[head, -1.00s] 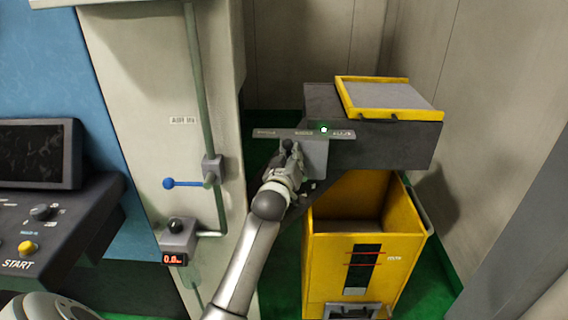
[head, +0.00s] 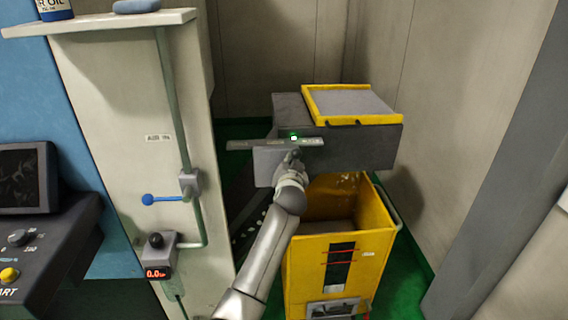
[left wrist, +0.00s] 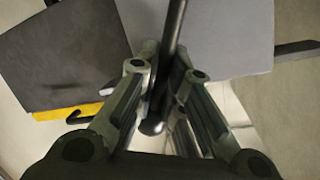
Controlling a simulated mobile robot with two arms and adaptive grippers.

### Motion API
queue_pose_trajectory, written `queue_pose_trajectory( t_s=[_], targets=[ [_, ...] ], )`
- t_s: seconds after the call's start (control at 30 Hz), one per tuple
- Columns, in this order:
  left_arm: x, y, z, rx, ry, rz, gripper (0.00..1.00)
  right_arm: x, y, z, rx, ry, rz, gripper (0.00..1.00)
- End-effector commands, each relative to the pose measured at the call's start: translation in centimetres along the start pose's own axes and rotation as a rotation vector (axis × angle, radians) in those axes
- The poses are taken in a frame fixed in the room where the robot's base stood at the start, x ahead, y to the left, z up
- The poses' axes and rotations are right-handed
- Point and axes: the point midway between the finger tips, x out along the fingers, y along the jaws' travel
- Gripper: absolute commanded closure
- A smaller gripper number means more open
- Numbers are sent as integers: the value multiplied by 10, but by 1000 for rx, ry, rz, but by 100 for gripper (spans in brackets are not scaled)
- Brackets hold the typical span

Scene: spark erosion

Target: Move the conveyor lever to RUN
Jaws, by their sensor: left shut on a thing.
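The conveyor lever's grey box (head: 268,166) with a long label plate (head: 250,146) on top stands in front of the dark conveyor end; the plate's words are too small to read. My left gripper (head: 292,162) is at the right part of this box, below the plate's right half. In the left wrist view the lever, a dark rod with a rounded knob (left wrist: 153,126), runs between the two fingers of my left gripper (left wrist: 165,75), which is shut on it. In the head view the hand mostly hides the lever. A small green light (head: 294,138) glows on the plate. My right gripper is not in view.
A yellow-rimmed tray (head: 355,103) lies on the dark conveyor body (head: 365,146). A yellow bin (head: 340,255) stands below. At left are a pipe with a blue-handled valve (head: 165,198), a red display box (head: 157,262) and a control panel (head: 30,250).

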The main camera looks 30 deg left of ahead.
Motion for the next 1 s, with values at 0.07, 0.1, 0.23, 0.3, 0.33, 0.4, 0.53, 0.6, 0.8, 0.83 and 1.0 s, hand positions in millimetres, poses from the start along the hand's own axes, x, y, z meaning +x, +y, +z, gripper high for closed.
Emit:
queue_pose_trajectory(
  t_s=[0.07,0.1,0.23,0.3,0.33,0.4,0.53,0.6,0.8,0.83,1.0],
  targets=[
    [0,0,-10,40,11,-12,100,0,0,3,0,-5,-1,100],
    [1,2,-10,59,8,-14,100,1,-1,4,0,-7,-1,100],
    [1,6,-9,103,-1,-20,100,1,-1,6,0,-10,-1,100],
    [2,6,-9,121,-4,-23,100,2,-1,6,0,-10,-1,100],
    [2,7,-9,126,-5,-24,100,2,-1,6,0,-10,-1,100],
    [2,8,-9,136,-7,-26,100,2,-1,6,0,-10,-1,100],
    [2,9,-9,146,-9,-27,100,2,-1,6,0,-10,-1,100],
    [2,9,-9,148,-9,-27,100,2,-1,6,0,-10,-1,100],
    [2,9,-9,150,-9,-27,100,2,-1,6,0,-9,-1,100],
    [2,9,-9,150,-9,-27,100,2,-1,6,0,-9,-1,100],
    [2,9,-10,147,-9,-26,73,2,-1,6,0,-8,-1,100]
  ],
)
